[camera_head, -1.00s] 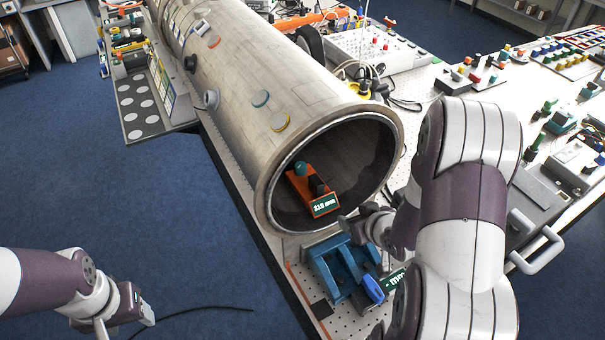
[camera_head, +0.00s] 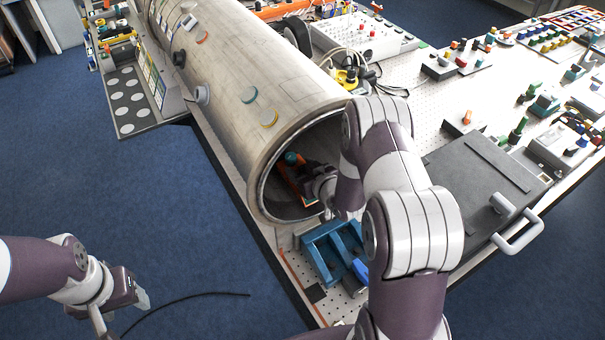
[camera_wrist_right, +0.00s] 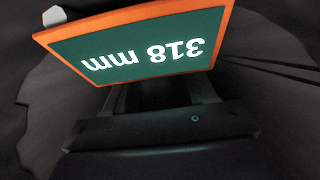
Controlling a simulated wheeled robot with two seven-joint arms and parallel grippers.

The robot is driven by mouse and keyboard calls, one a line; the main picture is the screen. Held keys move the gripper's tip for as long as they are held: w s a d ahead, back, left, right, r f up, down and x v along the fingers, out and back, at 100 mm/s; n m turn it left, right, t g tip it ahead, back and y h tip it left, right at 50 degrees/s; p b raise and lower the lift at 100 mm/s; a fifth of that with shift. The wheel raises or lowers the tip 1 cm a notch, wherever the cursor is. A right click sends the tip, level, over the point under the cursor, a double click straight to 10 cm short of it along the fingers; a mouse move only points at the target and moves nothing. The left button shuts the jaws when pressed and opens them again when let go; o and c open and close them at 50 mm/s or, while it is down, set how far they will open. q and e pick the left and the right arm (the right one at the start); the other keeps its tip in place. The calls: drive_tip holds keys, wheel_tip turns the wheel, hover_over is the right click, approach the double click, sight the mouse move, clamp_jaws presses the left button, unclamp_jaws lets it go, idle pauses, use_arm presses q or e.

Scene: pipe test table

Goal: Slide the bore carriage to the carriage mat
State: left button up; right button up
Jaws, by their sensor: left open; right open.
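The bore carriage (camera_head: 290,175), orange with a teal knob, sits inside the open mouth of the large pipe (camera_head: 240,85). Its green 318 mm plate (camera_wrist_right: 150,52) appears upside down in the right wrist view. My right gripper (camera_head: 322,184) reaches into the mouth beside the carriage's near end. Its open fingers (camera_wrist_right: 160,98) show just below the plate, and contact cannot be told. My left gripper (camera_head: 123,310) is open and empty over the floor at lower left.
A blue bracket (camera_head: 322,250) stands just below the pipe mouth. A grey case with a handle (camera_head: 480,185) is right of my right arm. Blue floor lies open at left.

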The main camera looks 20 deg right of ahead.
drive_tip(key=shift+w, duration=0.1)
drive_tip(key=shift+c, duration=0.3)
clamp_jaws()
drive_tip(key=shift+r, duration=0.1)
